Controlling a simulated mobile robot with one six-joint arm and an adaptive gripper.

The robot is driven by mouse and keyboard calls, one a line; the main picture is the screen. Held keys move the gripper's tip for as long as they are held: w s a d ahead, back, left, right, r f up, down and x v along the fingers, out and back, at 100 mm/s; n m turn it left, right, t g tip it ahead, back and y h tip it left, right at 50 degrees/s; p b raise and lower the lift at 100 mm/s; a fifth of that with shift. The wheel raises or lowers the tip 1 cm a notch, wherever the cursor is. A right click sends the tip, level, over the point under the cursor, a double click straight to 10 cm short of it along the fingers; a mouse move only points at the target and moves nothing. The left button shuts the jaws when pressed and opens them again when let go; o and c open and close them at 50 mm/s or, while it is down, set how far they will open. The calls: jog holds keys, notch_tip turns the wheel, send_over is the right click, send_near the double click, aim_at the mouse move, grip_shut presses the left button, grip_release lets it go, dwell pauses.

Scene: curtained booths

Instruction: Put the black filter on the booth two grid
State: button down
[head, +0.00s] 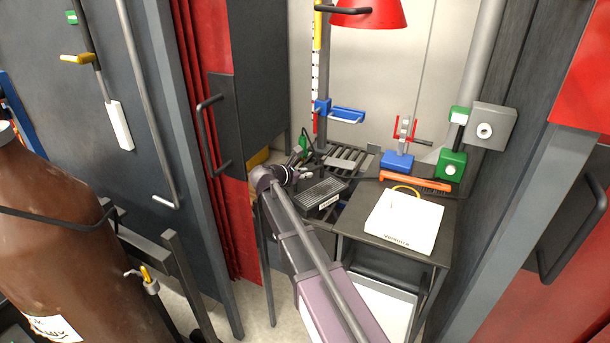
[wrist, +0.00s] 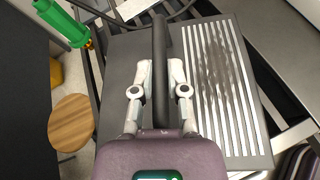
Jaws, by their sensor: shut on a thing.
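The black filter (head: 322,193) is a dark flat panel with a ribbed face, inside the open booth. In the wrist view the filter (wrist: 125,60) fills the middle, with pale slats and a dark smudge on its right part. My gripper (wrist: 159,88) is shut on its black upright handle, one finger on each side. In the head view my gripper (head: 284,174) is at the filter's left end, partly hidden by my arm. A dark barred grid (head: 352,150) lies behind the filter. Whether the filter touches the grid is unclear. I see no booth number.
A white box (head: 404,222) stands on the dark table at right. An orange-handled brush (head: 415,181), blue clamp base (head: 396,162) and green block (head: 451,165) stand behind it. A green tool (wrist: 62,22) is near the filter's upper left. A red curtain (head: 205,140) borders the booth's left.

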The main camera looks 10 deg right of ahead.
jog(key=shift+f, duration=0.1)
jog(key=c, duration=0.7)
grip_release()
jog(key=shift+o, duration=0.2)
jog(key=shift+s+a+r, duration=0.1)
jog(key=shift+r, duration=0.1)
jog(key=p+v, duration=0.4)
jog(key=v, duration=0.7)
jog(key=shift+s+a, duration=0.2)
jog(key=shift+a, duration=0.1)
jog(key=shift+r, duration=0.1)
